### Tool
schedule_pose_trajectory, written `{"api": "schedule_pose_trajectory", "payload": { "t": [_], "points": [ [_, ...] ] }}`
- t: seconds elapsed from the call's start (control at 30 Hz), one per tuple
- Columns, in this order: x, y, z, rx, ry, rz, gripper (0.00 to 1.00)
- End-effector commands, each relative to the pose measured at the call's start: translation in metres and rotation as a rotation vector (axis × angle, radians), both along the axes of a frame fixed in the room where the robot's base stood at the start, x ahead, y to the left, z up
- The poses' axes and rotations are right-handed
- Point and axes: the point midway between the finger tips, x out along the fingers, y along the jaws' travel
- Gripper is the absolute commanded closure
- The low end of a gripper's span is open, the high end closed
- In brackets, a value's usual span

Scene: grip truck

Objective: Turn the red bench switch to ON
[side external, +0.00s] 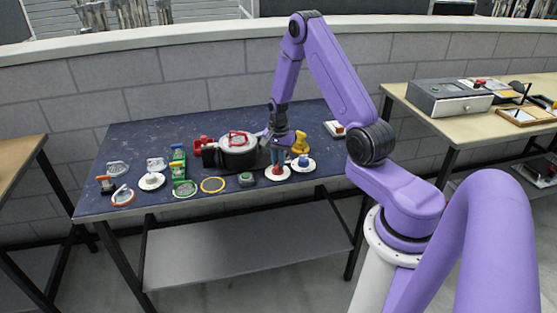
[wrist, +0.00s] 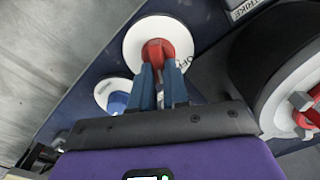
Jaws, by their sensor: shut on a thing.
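The red bench switch (wrist: 180,40) is a red handle on a round white plate (wrist: 137,40); part of the word OFF shows beside it. In the side external view the red switch (side external: 277,174) sits near the table's front edge. My gripper (wrist: 160,70) has its two blue fingers shut on the red handle. In the side external view my gripper (side external: 278,160) points down at the switch. The fingers hide part of the handle, so its exact angle is hard to tell.
A blue knob on a white plate (wrist: 117,101) is close beside the red switch. A yellow object (side external: 300,143) stands behind. Several other fixtures line the table's left side.

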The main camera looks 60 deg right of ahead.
Motion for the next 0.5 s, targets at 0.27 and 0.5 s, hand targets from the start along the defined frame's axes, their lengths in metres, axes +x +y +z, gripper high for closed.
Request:
{"api": "schedule_pose_trajectory", "payload": {
  "t": [0.27, 0.5],
  "points": [
    [-0.0002, 0.0008, 0.0002, 0.001, 0.001, 0.001, 0.60],
    [0.0001, 0.0002, 0.0016, 0.000, 0.000, 0.001, 0.60]
  ]
}}
